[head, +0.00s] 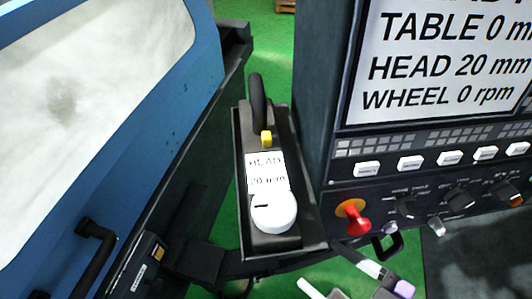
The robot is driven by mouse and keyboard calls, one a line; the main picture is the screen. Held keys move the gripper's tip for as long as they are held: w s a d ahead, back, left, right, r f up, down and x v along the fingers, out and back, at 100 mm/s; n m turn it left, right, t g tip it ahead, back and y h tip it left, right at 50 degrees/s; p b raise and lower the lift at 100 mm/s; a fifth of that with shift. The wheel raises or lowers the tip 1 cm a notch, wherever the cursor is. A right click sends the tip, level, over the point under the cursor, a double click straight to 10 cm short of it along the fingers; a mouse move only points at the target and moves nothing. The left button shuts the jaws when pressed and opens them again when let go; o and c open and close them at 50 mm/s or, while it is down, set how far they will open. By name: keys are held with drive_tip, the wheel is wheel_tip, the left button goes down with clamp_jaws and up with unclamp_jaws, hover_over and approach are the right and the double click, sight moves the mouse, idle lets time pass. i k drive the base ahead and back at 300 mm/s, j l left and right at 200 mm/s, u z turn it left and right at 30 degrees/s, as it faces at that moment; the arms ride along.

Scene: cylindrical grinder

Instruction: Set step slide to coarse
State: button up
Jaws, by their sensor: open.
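A dark pendant box (312,222) stands in the middle of the head view. It carries a label reading HEAD 20 mm (266,172), a white round dial (273,212) at the near end, a small yellow piece (266,138) above the label, and a black handle (257,100) at the far end. No part is marked as the step slide, and I cannot read a coarse mark. My gripper (322,266) appears partly at the bottom edge, right of the box's near end. It looks open and empty, apart from the box.
A blue machine door (190,120) with a window and black handle (92,255) is at left. At right, a control panel (440,180) has white buttons, knobs and a red knob (354,222); its screen (440,60) reads WHEEL 0 rpm. Green floor (270,45) shows between.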

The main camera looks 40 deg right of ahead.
sight(267, 139)
drive_tip(key=k, duration=0.35)
drive_tip(key=k+j+u, duration=0.2)
drive_tip(key=u, duration=0.15)
drive_tip(key=k+j+u, duration=0.25)
drive_tip(key=u, duration=0.15)
